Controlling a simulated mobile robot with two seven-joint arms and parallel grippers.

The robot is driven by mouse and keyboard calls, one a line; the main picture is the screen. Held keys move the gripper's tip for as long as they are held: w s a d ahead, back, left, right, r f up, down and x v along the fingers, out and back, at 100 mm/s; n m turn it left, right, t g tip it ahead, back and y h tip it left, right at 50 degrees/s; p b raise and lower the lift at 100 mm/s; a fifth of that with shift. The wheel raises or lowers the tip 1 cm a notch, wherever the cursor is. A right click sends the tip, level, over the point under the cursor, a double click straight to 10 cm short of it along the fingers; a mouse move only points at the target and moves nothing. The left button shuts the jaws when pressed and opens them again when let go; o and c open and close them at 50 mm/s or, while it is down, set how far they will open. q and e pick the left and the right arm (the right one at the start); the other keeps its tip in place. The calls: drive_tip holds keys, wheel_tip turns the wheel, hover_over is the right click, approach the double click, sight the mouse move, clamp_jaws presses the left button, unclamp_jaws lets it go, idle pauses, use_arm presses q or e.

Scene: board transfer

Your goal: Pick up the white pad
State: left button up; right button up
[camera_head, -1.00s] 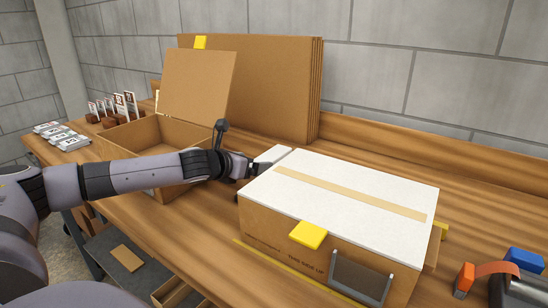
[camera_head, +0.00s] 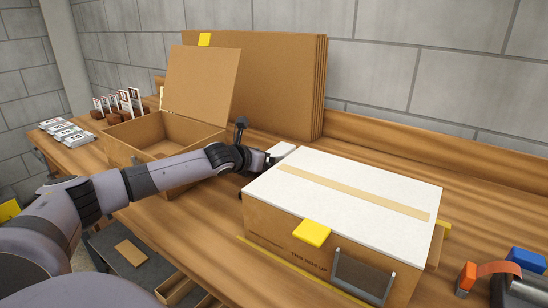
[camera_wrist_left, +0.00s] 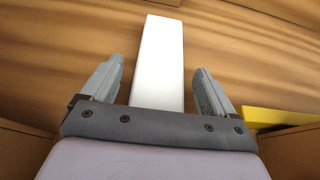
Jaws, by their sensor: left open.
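The white pad (camera_wrist_left: 161,50) is a long, plain white block in the left wrist view. It lies on the wooden bench, running between the fingers of my left gripper (camera_wrist_left: 159,72). The fingers are open, one on each side, with a visible gap to the pad. In the head view, part of the pad (camera_head: 282,149) shows just beyond my left gripper (camera_head: 266,161), behind the closed box's left corner. The rest of it is hidden by the gripper and the box. My right gripper is not in view.
A closed cardboard box with a white top (camera_head: 345,189) stands close to the right of my left gripper. An open box (camera_head: 122,146) stands to the left, behind my forearm. Flat cardboard sheets (camera_head: 270,85) lean at the back. A tape dispenser (camera_head: 500,283) is front right.

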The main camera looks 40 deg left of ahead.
use_arm(q)
drive_tip(key=c, duration=1)
drive_tip(key=shift+r, duration=0.1)
drive_tip(key=shift+c, duration=0.2)
